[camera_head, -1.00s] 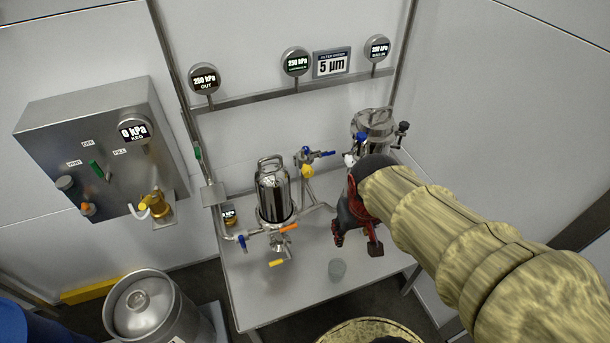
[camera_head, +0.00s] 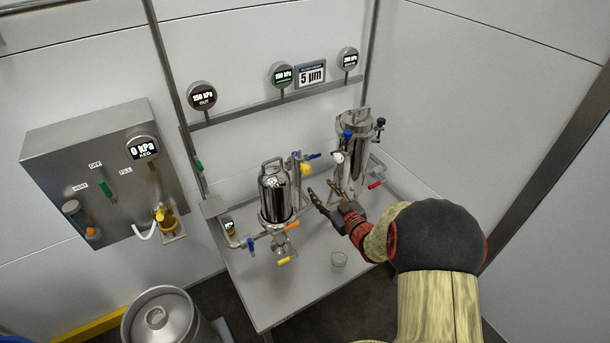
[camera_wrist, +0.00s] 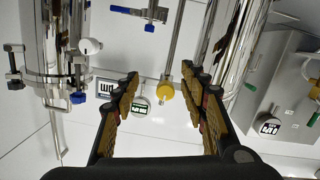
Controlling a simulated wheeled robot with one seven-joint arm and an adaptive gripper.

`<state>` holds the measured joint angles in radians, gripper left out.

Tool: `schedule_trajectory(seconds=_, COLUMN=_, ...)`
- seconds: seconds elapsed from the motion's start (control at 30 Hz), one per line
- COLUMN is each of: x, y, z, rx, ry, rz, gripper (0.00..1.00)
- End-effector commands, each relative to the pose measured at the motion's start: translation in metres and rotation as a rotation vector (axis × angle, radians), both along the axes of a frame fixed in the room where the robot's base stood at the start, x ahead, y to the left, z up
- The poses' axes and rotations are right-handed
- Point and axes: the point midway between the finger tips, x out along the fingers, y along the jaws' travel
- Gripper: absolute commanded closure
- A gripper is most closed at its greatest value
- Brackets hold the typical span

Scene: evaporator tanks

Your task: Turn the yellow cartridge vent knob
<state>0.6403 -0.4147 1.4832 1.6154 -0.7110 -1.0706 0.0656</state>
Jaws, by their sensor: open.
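A round yellow knob (camera_head: 306,169) sits on the thin pipework between the two steel housings in the head view. In the wrist view the yellow knob (camera_wrist: 164,90) appears between my fingertips but farther off, at the end of a thin metal rod. My gripper (camera_head: 327,193) is in front of and slightly right of the knob in the head view, pointing toward it. In the wrist view my gripper (camera_wrist: 161,80) has its two fingers spread wide, with nothing between them. The fingers look apart from the knob.
A shiny steel housing (camera_head: 275,198) stands left of my gripper and a taller one (camera_head: 352,150) stands close behind it. A blue valve handle (camera_head: 312,156) is just above the knob.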

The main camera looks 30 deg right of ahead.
Motion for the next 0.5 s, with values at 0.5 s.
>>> schedule_trajectory(seconds=0.5, x=0.04, y=0.018, z=0.035, rx=0.005, ry=-0.14, rz=0.062, gripper=0.57)
